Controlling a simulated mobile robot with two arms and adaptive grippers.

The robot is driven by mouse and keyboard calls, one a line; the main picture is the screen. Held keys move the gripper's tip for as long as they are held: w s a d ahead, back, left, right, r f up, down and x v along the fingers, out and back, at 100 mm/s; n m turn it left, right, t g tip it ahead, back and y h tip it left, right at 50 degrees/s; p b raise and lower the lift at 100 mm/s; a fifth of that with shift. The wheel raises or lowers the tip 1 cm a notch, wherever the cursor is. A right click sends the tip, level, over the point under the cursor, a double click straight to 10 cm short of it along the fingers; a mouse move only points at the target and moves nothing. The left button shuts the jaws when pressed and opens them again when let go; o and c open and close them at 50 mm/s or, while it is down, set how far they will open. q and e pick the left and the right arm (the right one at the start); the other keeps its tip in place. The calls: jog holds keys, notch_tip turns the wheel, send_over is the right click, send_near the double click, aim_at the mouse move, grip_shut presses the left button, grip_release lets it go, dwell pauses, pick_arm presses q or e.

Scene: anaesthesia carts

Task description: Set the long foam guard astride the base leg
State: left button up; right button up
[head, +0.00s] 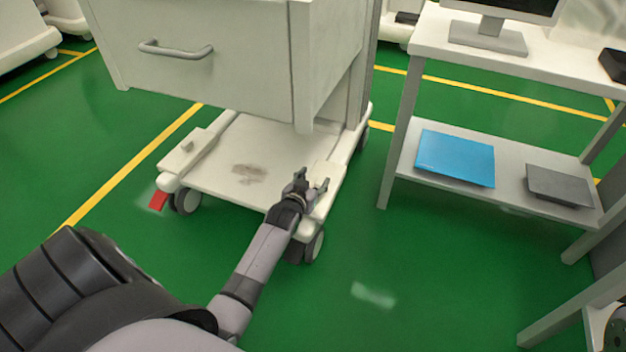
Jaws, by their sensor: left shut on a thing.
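The cart (215,60) stands on a white wheeled base (225,185). My left arm reaches in from the lower left, and its gripper (312,183) is at the base's near right corner. The gripper is shut on a cream foam guard (324,204), which is partly hidden by the fingers. The guard lies along the right base leg, at or just over its top. I cannot tell whether its sides straddle the leg or whether it rests fully on it. My right gripper is not in view.
A cream block (184,150) sits on the base's left leg, above a red pedal (158,200). A caster (314,245) is below my gripper. A white table (540,62) at right holds a blue folder (455,157) on its lower shelf. Green floor between is clear.

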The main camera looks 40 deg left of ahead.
pick_arm(q)
jog(key=shift+f, duration=0.25)
jog(key=o, duration=1.1)
jog(key=shift+o, duration=0.2)
jog(key=shift+s+f, duration=0.1)
jog(key=shift+s, duration=0.05)
jog(key=shift+s+d, duration=0.15)
jog(key=shift+s, duration=0.05)
jog(key=v, duration=1.1)
jog(key=shift+s+r, duration=0.1)
jog(key=shift+r, duration=0.4)
